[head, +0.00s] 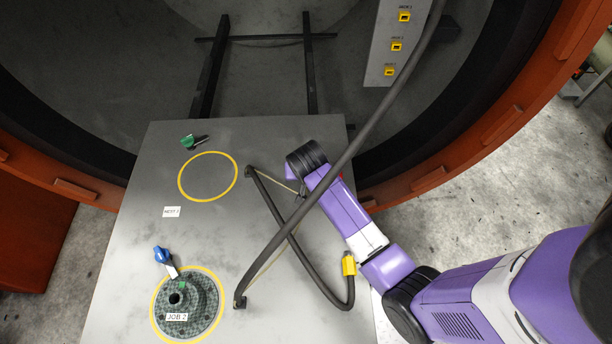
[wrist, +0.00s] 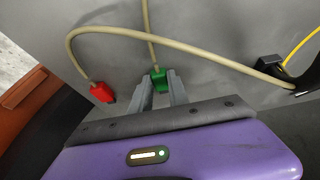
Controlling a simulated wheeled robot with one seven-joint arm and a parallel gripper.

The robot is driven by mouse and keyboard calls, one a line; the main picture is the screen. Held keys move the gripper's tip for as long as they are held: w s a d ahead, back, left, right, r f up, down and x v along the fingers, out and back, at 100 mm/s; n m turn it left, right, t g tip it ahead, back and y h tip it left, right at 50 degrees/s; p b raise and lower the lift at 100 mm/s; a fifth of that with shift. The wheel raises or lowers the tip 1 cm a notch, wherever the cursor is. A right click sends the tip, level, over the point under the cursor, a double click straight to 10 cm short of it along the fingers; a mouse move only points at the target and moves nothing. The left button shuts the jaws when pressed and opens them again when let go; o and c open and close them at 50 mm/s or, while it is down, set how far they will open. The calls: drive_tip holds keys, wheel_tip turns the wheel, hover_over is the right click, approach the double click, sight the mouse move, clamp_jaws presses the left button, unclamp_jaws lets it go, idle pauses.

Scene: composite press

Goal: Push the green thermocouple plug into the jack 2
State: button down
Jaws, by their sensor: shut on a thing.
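In the wrist view, my gripper (wrist: 160,84) is shut on the green thermocouple plug (wrist: 158,79). A beige lead runs up and away from the plug. The plug and my fingertips cannot be made out in the head view, where my arm covers that part of the table. The jack panel (head: 380,62) stands at the upper right of the head view, with three yellow jacks in a column: top (head: 404,17), middle (head: 397,46) and bottom (head: 389,72). Their labels are too small to read surely. My gripper is well apart from the panel.
A red plug (wrist: 102,92) on a beige lead lies left of my gripper. A thick dark hose (head: 345,160) crosses in front of my arm. The grey table (head: 120,265) also bears a green-handled part (head: 190,141), a blue-handled valve (head: 163,256) and a round dark part (head: 205,297).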

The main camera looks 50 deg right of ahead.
drive_tip(key=shift+r+p, duration=0.55)
drive_tip(key=shift+p, duration=0.1)
idle(0.6)
drive_tip(key=shift+r+p, duration=2.4)
drive_tip(key=c, duration=2)
unclamp_jaws()
clamp_jaws()
drive_tip(key=shift+s+d+r, duration=0.1)
drive_tip(key=shift+d+r, duration=0.05)
drive_tip(key=shift+d, duration=0.15)
drive_tip(key=s+d+r, duration=0.2)
drive_tip(key=d+r, duration=0.4)
drive_tip(key=d, duration=0.6)
drive_tip(key=s+d+r+p, duration=0.1)
drive_tip(key=d+r, duration=0.5)
drive_tip(key=d, duration=0.7)
drive_tip(key=s+d+r+p, duration=0.1)
drive_tip(key=s+d+r, duration=0.3)
drive_tip(key=d, duration=0.8)
drive_tip(key=shift+d+r, duration=0.25)
drive_tip(key=shift+r, duration=0.7)
